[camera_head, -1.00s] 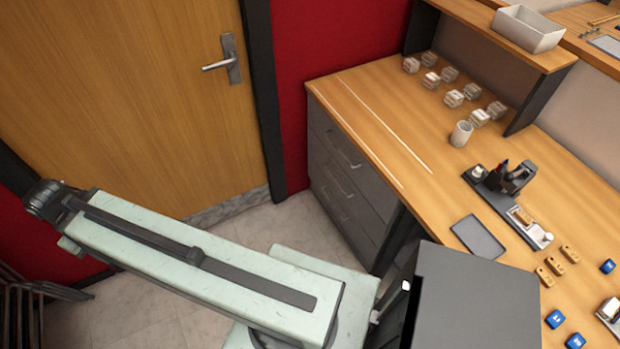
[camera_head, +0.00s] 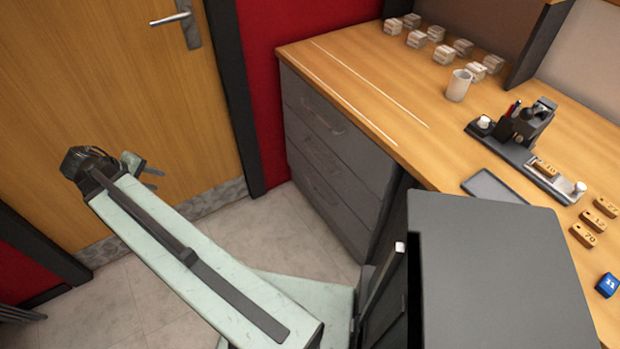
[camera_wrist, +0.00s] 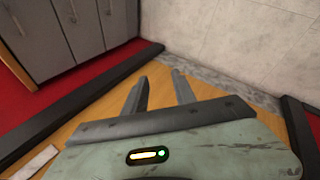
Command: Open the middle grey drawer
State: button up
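The grey drawer unit (camera_head: 292,128) stands under the left end of the wooden desk, with stacked drawer fronts and bar handles. The middle grey drawer (camera_head: 318,166) looks closed, between the top and bottom ones. In the wrist view, grey drawer fronts (camera_wrist: 60,35) show at the upper left, turned sideways. My gripper (camera_head: 150,172) is at the far left end of my arm in the head view, in front of the wooden door and well apart from the drawers. In the wrist view my gripper (camera_wrist: 160,88) has its two fingers apart with nothing between them.
The wooden door (camera_head: 100,60) with a metal handle (camera_head: 178,18) is behind my arm. A red wall (camera_head: 265,60) separates it from the drawers. The tiled floor (camera_head: 270,235) before the drawers is clear. A white mug (camera_head: 458,86) and several small blocks stand on the desk (camera_head: 400,95).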

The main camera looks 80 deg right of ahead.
jog(key=s+d+f+m+g+h+b, duration=0.2)
jog(key=s+d+f+b, duration=0.65)
jog(key=d, duration=0.35)
jog(key=s+d+f+m+g+b, duration=0.1)
jog(key=s+d+f+g+b, duration=0.1)
jog(key=s+d+f+b, duration=0.2)
jog(key=s+d+f+m+g+h+b, duration=0.1)
jog(key=s+d+f+g+b, duration=0.2)
jog(key=s+d+b, duration=0.8)
jog(key=s+d+f+m+g+h+b, duration=0.1)
jog(key=s+d+f+b, duration=0.3)
jog(key=s, duration=1.2)
jog(key=d+g+b, duration=0.1)
jog(key=d+b, duration=0.2)
jog(key=d, duration=0.2)
jog(key=shift+s+d+f+g, duration=0.2)
jog(key=shift+d+f+g, duration=0.1)
jog(key=shift+d, duration=0.1)
grip_shut()
